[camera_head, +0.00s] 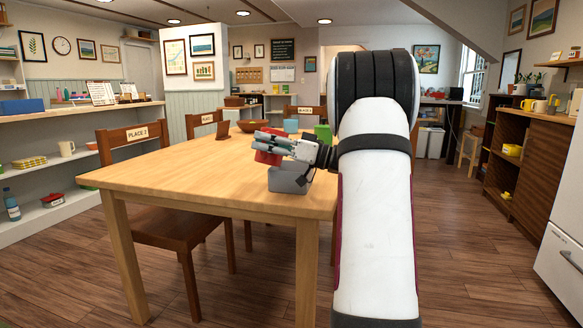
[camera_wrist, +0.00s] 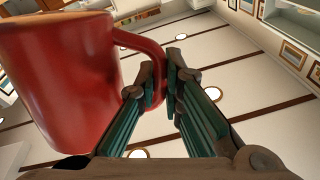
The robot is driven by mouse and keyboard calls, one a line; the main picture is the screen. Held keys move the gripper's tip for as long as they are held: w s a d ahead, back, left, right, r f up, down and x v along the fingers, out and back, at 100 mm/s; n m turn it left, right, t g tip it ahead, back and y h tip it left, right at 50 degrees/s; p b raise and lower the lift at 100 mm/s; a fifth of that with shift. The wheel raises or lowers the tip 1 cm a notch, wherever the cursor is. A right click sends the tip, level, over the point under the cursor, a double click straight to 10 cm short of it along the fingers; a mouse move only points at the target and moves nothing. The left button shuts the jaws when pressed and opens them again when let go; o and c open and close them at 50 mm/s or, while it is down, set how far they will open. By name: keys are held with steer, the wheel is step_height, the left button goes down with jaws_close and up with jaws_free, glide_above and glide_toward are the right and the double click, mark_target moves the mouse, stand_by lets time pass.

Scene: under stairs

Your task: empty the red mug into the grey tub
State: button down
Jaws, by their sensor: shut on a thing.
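The red mug (camera_wrist: 62,78) fills the left of the wrist view, with its handle (camera_wrist: 150,60) between the fingers of my gripper (camera_wrist: 165,88). My gripper is shut on this handle. In the head view my gripper (camera_head: 282,146) holds the red mug (camera_head: 268,157) just above the grey tub (camera_head: 290,180). The mug looks tilted, and my fingers hide part of it. The tub stands on the wooden table near its right front corner, partly behind my arm. The inside of the mug and of the tub cannot be seen.
The wooden table (camera_head: 190,178) is mostly bare in front and to the left. Chairs, one labelled (camera_head: 137,136), surround the table.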

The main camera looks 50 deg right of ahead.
steer(key=shift+w+a+r+n+g, duration=0.1)
steer(key=shift+a+r+n+g, duration=0.3)
steer(key=shift+a+n+g, duration=0.45)
steer(key=shift+w+a+r+n+g, duration=0.1)
steer(key=shift+a+r+n+g, duration=0.4)
steer(key=shift+n, duration=0.55)
